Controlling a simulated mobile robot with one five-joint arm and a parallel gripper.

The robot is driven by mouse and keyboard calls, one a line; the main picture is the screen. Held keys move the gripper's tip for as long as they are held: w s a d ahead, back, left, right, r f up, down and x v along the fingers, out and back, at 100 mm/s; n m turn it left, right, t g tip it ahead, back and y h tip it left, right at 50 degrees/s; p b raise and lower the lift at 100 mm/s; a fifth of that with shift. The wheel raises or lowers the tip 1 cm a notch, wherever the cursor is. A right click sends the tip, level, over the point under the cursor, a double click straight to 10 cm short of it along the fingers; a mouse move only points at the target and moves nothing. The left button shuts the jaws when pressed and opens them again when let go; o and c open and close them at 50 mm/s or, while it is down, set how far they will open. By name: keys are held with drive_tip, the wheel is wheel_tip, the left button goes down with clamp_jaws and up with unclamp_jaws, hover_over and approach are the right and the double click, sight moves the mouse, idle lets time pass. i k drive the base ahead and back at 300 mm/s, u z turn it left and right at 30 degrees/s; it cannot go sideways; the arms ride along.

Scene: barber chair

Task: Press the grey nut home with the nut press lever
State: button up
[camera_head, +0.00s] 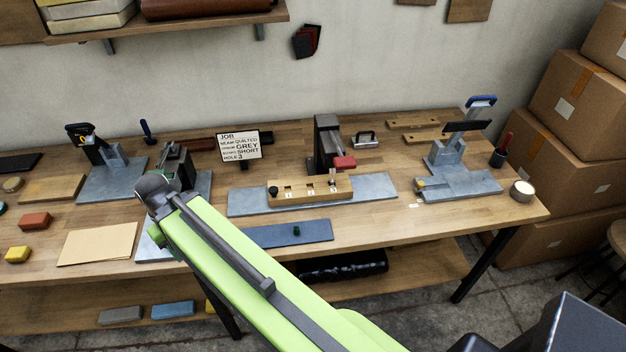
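A dark upright press (325,140) stands at the middle of the bench, with a red-handled lever (344,162) at its right side. A wooden block (290,197) with a row of numbered holes lies in front of it on a grey base plate (375,187). A small light upright piece (333,178) stands at the block's right end; I cannot tell whether it is the grey nut. My lime-green arm reaches from the lower right to a dark joint at the left. I cannot make out my gripper's fingers.
A job sign (239,145) reads quilted, grey, short, hole 3. Other grey fixtures stand left (113,170) and right (455,175). My arm covers part of the bench. Boxes (570,100) are stacked right.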

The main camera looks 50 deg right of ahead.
sight(342, 162)
drive_tip(key=z, duration=0.7)
drive_tip(key=k, duration=0.35)
drive_tip(key=z, duration=0.6)
